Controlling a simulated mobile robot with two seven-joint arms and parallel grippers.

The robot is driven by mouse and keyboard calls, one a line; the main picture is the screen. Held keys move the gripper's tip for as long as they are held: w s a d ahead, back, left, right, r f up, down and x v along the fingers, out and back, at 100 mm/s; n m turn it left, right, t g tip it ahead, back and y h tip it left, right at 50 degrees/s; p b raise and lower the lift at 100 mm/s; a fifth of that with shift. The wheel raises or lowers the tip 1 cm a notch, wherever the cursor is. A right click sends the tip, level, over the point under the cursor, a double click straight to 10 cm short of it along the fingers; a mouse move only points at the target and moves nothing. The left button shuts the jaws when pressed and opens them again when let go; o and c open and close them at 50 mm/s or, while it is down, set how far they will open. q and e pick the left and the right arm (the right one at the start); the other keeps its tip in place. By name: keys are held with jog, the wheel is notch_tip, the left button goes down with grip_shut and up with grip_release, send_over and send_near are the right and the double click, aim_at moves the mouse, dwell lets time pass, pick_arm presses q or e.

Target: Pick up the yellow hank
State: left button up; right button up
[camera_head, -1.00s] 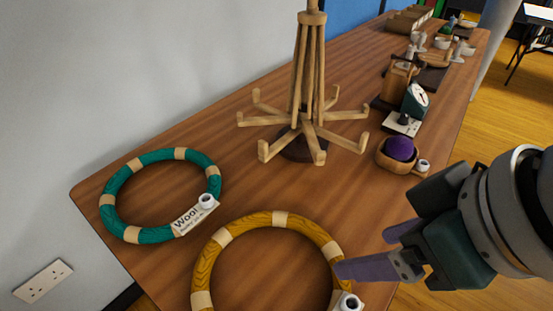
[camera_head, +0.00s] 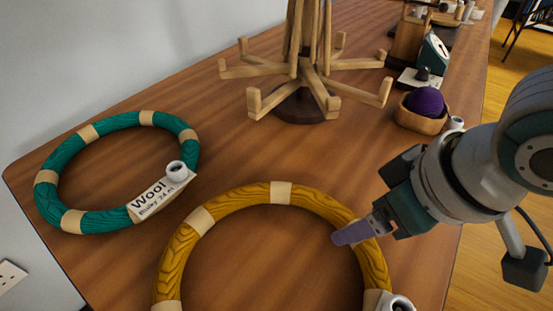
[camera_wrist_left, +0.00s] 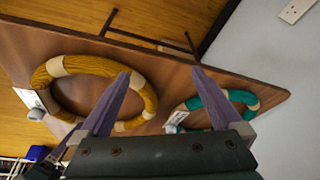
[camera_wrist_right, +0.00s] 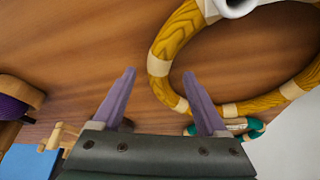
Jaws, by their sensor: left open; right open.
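The yellow hank (camera_head: 240,204), a large ring with cream bands, lies flat on the table at the front. A label and a white cup-like piece (camera_head: 397,304) are at its right edge. My right gripper (camera_head: 352,234) is open at the ring's right side, one finger overlapping it in the head view. In the right wrist view the hank (camera_wrist_right: 175,35) passes just ahead of the open fingertips (camera_wrist_right: 159,77), nearer the right finger; contact is unclear. My left gripper (camera_wrist_left: 161,75) is open and empty, with the hank (camera_wrist_left: 45,76) beyond it; it is outside the head view.
A teal hank (camera_head: 75,150) with a "Wool" label (camera_head: 155,196) lies to the left. A wooden stand with hooked arms (camera_head: 300,105) is behind. A wooden bowl (camera_head: 418,122) holds a purple ball (camera_head: 426,102). Bare table (camera_head: 240,150) lies between the hanks and stand.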

jog(key=x, duration=0.3)
jog(key=shift+b, duration=0.4)
grip_shut()
